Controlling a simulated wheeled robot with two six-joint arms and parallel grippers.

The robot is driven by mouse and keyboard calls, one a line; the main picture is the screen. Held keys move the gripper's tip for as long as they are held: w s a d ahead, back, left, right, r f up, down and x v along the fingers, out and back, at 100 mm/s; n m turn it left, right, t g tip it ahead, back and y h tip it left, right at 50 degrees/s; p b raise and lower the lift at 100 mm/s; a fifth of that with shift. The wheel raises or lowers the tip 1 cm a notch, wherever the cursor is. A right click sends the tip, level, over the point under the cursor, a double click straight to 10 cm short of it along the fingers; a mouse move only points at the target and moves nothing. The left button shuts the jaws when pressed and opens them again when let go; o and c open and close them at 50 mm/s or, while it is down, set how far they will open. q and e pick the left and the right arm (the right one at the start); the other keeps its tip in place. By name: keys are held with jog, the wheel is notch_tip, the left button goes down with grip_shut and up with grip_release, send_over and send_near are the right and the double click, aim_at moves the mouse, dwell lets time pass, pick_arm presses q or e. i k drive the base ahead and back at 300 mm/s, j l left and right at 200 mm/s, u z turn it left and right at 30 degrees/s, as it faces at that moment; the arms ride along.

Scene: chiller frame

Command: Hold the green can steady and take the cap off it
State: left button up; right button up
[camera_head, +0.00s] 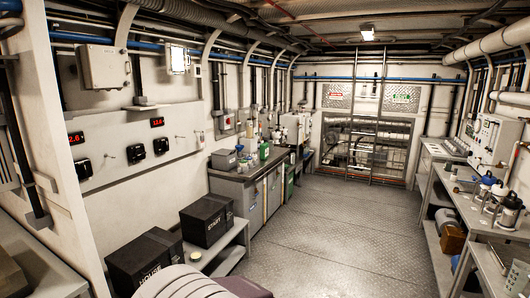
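A small green can (264,151) stands on the dark-topped grey counter (246,183) along the left wall, well ahead of me. It appears upright. It is too small in this view to make out its cap clearly. Neither of my grippers shows in the head view, so nothing is seen holding the can.
Black boxes marked HOUSE (146,262) and START (207,220) sit on a low bench at the near left. A right-hand bench (478,207) carries bottles and instruments. The metal floor (330,225) between is clear. A railing (362,150) closes the far end.

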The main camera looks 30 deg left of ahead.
aim_at(264, 147)
jog(key=i+j+u, duration=0.2)
jog(key=i+j, duration=0.15)
jog(key=i, duration=1.1)
jog(key=i+j+u, duration=0.2)
jog(key=i, duration=1.3)
jog(key=i+u, duration=0.2)
jog(key=i, duration=0.3)
jog(key=i+u, duration=0.15)
jog(key=i, duration=0.35)
jog(key=i+l+u, duration=0.2)
jog(key=i, duration=0.3)
jog(key=i+l+u, duration=0.2)
jog(key=i, duration=0.3)
jog(key=i+l+u, duration=0.15)
jog(key=i, duration=0.35)
jog(key=i+u, duration=0.5)
jog(key=i+l+u, duration=0.3)
jog(key=i+u, duration=0.15)
jog(key=i+l+u, duration=1)
jog(key=k+l, duration=0.05)
jog(key=l, duration=0.05)
